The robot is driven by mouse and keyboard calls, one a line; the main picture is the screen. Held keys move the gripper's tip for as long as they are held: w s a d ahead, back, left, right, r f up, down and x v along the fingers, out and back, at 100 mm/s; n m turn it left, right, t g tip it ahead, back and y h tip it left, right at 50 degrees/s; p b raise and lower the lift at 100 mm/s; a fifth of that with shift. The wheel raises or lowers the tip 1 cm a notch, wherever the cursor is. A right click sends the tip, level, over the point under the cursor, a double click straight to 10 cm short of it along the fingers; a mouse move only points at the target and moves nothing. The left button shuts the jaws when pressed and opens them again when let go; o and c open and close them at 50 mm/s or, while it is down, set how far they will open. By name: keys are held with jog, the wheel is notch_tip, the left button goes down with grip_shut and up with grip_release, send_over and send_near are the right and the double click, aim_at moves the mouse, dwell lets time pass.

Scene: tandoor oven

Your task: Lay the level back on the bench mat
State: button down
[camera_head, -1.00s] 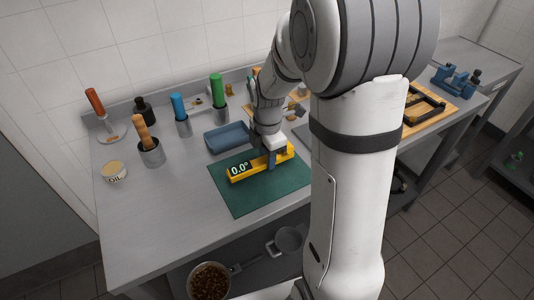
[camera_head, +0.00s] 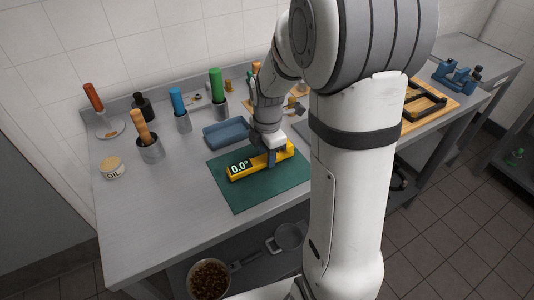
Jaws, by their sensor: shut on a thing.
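The level (camera_head: 243,170) is a long yellow bar with a "0.0°" display, seen in the head view. It lies along the upper part of the green bench mat (camera_head: 262,196), and appears to rest flat on it or very close to it. My arm hides part of the mat's right side.
A blue tray (camera_head: 226,135) sits just behind the mat. A wooden board (camera_head: 428,105) lies at the right. The front left of the bench is clear.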

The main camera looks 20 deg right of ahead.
jog(key=shift+f, duration=0.15)
jog(key=shift+f+b, duration=0.45)
jog(key=shift+b, duration=0.05)
grip_release()
dwell(0.7)
jog(key=shift+r, duration=0.2)
jog(key=shift+r+p, duration=3.35)
jog(key=shift+r, duration=1.05)
